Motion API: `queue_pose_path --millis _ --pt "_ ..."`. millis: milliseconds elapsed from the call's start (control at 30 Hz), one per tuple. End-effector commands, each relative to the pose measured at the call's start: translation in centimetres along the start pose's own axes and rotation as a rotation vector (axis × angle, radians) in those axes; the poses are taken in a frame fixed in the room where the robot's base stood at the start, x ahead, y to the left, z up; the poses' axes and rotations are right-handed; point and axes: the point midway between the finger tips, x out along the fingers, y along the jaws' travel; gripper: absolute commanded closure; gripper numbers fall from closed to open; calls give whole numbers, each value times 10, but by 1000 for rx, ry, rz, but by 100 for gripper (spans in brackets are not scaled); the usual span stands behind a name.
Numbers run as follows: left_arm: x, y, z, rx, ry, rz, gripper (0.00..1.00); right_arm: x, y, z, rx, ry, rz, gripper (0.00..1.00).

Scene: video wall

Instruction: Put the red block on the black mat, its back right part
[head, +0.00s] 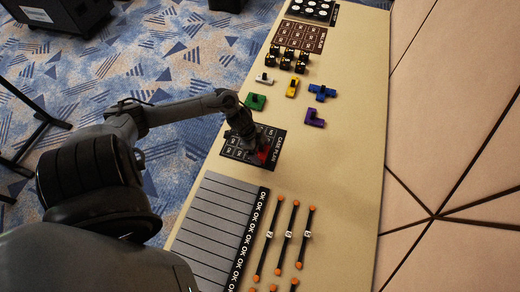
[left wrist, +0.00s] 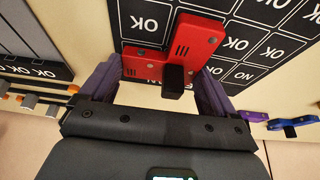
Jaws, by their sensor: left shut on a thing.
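The red block (head: 264,155) is at the front right part of the black mat (head: 238,153) in the head view, partly hidden by my gripper. My left gripper (head: 257,150) is shut on it. In the left wrist view the red block (left wrist: 190,48) has a stepped shape with a black knob and sits between the purple fingers of my left gripper (left wrist: 158,85). The mat (left wrist: 240,52) shows behind it, with a grid of cells marked OK and NO. I cannot tell whether the block touches the mat. My right gripper is not in view.
Green (head: 256,101), yellow (head: 292,87), blue (head: 322,92), purple (head: 314,117) and white (head: 264,78) blocks lie behind the mat on the beige table (head: 350,150). A grey striped panel (head: 212,225) and several orange-ended rods (head: 286,235) lie in front. The table's right side is clear.

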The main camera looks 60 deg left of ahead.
Motion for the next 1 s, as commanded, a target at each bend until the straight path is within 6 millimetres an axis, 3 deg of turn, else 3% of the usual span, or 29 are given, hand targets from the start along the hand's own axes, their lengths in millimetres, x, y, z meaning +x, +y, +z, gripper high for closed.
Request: queue_pose_path --millis 67,100,133,400,567,1000 --pt "3 0 1 -1 1 0 42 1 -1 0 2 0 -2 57" --pt "2 0 1 0 0 0 6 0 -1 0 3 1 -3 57" --pt "2 0 1 0 0 0 1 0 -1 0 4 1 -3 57" --pt "1 0 0 0 0 0 0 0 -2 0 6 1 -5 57" --pt "-11 0 0 1 -1 0 0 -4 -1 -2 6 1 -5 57" --pt "-87 1 0 1 -3 2 0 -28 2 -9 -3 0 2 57"
